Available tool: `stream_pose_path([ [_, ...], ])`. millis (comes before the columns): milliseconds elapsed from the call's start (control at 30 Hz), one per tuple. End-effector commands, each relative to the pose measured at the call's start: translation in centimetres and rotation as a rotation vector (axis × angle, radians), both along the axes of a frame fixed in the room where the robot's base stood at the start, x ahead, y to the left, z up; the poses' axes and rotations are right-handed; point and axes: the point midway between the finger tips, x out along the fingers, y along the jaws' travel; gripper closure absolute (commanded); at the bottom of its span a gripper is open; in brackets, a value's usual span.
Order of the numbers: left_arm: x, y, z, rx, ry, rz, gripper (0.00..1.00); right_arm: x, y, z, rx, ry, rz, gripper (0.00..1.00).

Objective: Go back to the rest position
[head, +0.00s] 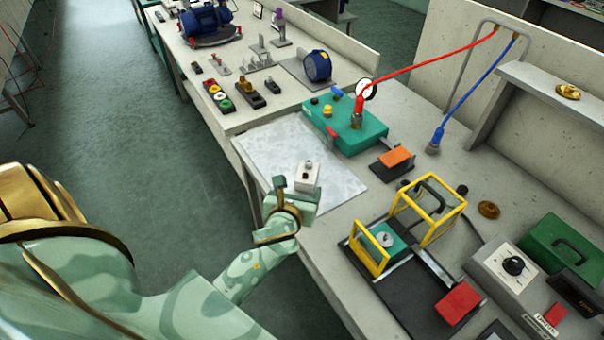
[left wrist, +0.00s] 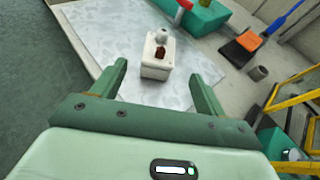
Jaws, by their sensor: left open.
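My left gripper (head: 291,192) reaches in from the lower left of the head view, at the near edge of the bench. In the left wrist view its two fingers (left wrist: 158,84) stand wide apart with nothing between them. A small white box (head: 307,177) with a dark front mark and a knob on top stands upright on a pale sheet (head: 260,150). The box also shows in the left wrist view (left wrist: 157,70), beyond the fingertips and apart from them. My right gripper is not in view.
A green box (head: 370,135) with a red cable stands behind the sheet. To the right are a yellow frame (head: 458,222), a red pad (head: 458,303) and a grey control unit (head: 495,272). Blue pumps stand farther back. The floor left of the bench is clear.

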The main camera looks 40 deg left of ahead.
Motion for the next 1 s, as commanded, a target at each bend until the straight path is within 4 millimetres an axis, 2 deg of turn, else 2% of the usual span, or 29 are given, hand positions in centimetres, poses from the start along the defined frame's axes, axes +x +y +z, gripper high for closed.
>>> stream_pose_path([
  [167, -1.1, -0.4, 0.5, 0.000, 0.000, 0.001, 0.27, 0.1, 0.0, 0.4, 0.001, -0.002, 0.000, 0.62],
  [733, -1.4, -0.4, 0.5, -0.019, -0.002, 0.013, 0.27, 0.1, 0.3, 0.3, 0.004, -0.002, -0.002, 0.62],
  [867, -3.1, 0.0, 0.5, -0.204, -0.034, 0.123, 0.27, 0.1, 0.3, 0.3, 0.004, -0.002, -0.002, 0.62],
  [1000, -7.3, 0.5, 0.7, -0.606, -0.115, 0.399, 0.27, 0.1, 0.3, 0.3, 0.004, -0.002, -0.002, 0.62],
])
